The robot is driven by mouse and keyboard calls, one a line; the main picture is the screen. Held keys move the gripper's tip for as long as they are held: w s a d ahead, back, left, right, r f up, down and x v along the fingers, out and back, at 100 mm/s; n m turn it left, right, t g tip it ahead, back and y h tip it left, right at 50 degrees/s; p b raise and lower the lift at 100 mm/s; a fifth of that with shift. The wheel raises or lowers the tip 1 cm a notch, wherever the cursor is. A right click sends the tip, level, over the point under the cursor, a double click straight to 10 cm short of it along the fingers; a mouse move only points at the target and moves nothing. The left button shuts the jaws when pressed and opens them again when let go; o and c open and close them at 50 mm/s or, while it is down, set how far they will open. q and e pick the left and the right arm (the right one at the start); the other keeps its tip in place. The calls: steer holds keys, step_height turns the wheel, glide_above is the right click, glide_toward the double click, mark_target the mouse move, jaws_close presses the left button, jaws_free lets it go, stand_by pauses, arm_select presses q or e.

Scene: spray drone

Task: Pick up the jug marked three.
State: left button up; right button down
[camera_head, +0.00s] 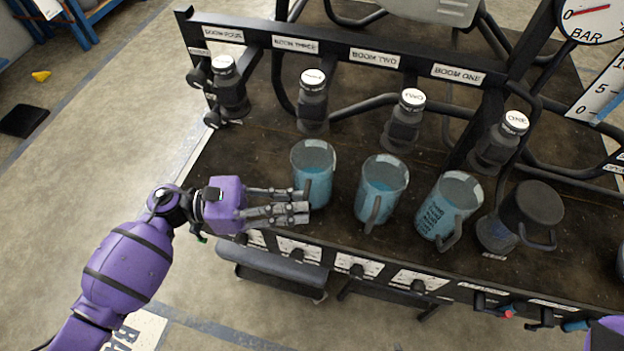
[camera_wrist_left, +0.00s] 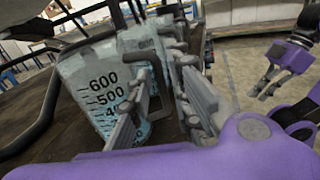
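Below the boom three label, a clear jug (camera_head: 313,160) with blue liquid stands upright on the dark bench. Its number cannot be read. My left gripper (camera_head: 302,205) is at the near side of this jug, around its handle. In the left wrist view the jug (camera_wrist_left: 92,85) shows volume marks, and its dark handle (camera_wrist_left: 158,100) lies between the open fingers (camera_wrist_left: 165,100). A visible gap shows between the fingers; firm contact cannot be seen. My right gripper (camera_wrist_left: 264,90) appears in the left wrist view, with its fingers apart and empty.
Two similar jugs (camera_head: 382,188) (camera_head: 449,205) stand to the right, then a dark-topped jug (camera_head: 525,215). Nozzles (camera_head: 313,100) hang behind them beneath a labelled black rail (camera_head: 350,57). The floor left of the bench is mostly clear.

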arm_select(q)
steer(key=d, duration=0.2)
steer(key=shift+d, duration=0.3)
steer(key=shift+c, duration=0.5)
jaws_close()
steer(key=shift+r, duration=0.1)
